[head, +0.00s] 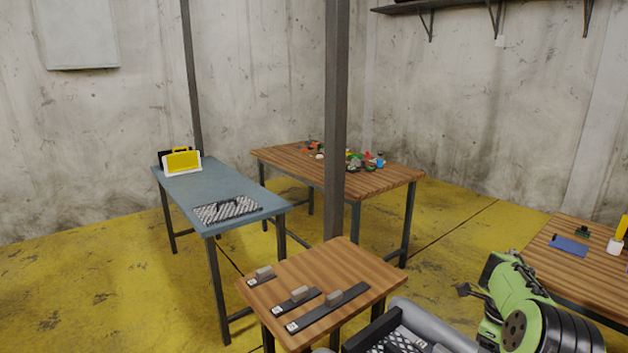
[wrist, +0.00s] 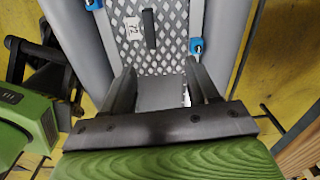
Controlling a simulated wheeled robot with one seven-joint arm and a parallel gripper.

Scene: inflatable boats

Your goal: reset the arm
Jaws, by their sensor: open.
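My green arm (head: 525,310) shows at the lower right of the head view, folded beside the table with the grey strips. In the wrist view my gripper (wrist: 165,82) has its two dark fingers spread apart, with nothing held between them. Beyond the fingers lies a grey inflatable boat (wrist: 222,50) with a mesh floor, a small numbered tag (wrist: 134,28), a dark bar (wrist: 149,28) and blue fittings (wrist: 196,46). I cannot tell the exact gap between the fingers and the boat. The boat also shows at the bottom of the head view (head: 430,318).
A small wooden table (head: 352,258) bears dark strips with grey blocks. A blue-grey table (head: 215,182) holds a yellow-and-white case (head: 182,162) and a patterned mat (head: 227,209). A steel post (head: 336,110) stands mid-view. Another wooden table (head: 562,268) is at right.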

